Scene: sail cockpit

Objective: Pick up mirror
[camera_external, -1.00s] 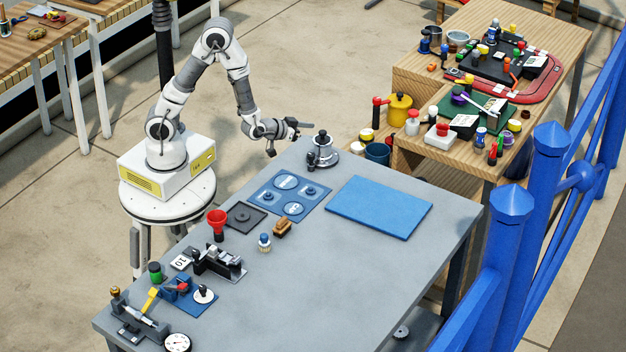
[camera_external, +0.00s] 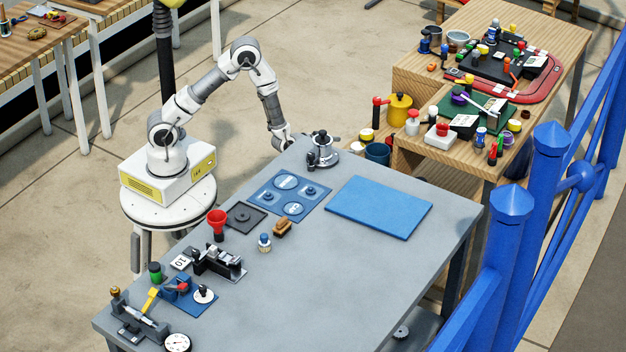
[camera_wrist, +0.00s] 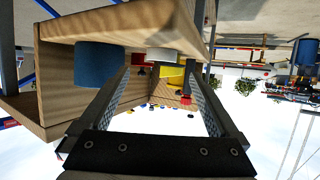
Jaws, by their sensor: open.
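I cannot make out for sure which thing is the mirror. Two round pale-rimmed discs (camera_external: 286,182) sit in a blue tray (camera_external: 262,201) on the grey bench, beside two small dark-knobbed parts; whether either disc is a mirror is too small to tell. In the external view, my wrist hangs at the far edge of the bench, left of a metal fixture with a black knob (camera_external: 321,140), and the fingers are hidden there. In the wrist view my gripper (camera_wrist: 163,78) is open, with nothing between its fingers.
A cluttered wooden bench (camera_external: 555,45) stands behind right. A blue bucket (camera_external: 377,153) is beside it. Blue railings (camera_external: 512,240) rise at right.

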